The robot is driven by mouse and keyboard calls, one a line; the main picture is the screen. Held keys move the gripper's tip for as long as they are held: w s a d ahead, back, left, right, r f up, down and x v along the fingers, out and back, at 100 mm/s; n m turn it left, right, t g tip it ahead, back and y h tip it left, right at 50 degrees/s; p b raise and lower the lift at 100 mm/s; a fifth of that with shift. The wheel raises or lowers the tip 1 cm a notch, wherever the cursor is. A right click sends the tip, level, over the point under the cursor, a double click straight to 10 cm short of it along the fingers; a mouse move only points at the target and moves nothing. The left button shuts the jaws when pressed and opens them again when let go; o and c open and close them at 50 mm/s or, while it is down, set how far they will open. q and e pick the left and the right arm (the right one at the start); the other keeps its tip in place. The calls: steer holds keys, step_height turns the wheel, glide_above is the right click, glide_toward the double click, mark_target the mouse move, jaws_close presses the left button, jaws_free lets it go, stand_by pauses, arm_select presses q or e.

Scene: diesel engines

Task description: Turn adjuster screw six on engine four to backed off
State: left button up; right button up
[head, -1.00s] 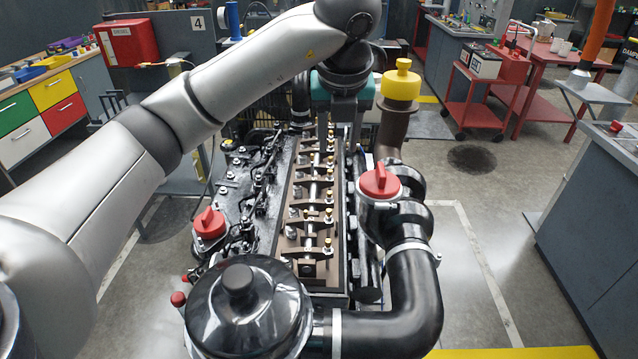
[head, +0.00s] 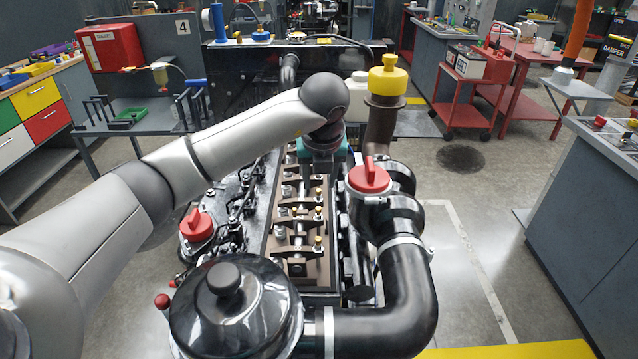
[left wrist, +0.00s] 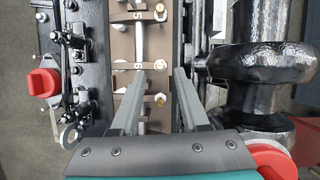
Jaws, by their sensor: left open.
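The engine's brown rocker assembly (head: 297,262) runs along the top of the engine, with brass-headed adjuster screws such as one (head: 318,241) at its near end. In the left wrist view a brass screw (left wrist: 160,66) stands beside a small mark on the brown strip that looks like a 6 or 9. Another screw (left wrist: 160,100) lies lower, and one is higher up near a mark like a 5. My left gripper (left wrist: 160,74) is open and empty, pointing down, its fingers either side of the screw line. Its fingertips are hidden in the head view. My right gripper is not in view.
Red caps flank the rocker row at left (head: 196,226) and right (head: 369,177). A black round housing (head: 235,310) and thick black pipe (head: 412,300) stand in front. A yellow-capped brown pipe (head: 388,82) rises behind. A sign marked 4 (head: 183,27) stands beyond.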

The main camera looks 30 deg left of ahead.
mark_target(319, 192)
arm_select(q)
steer(key=shift+x, duration=1.25)
jaws_close()
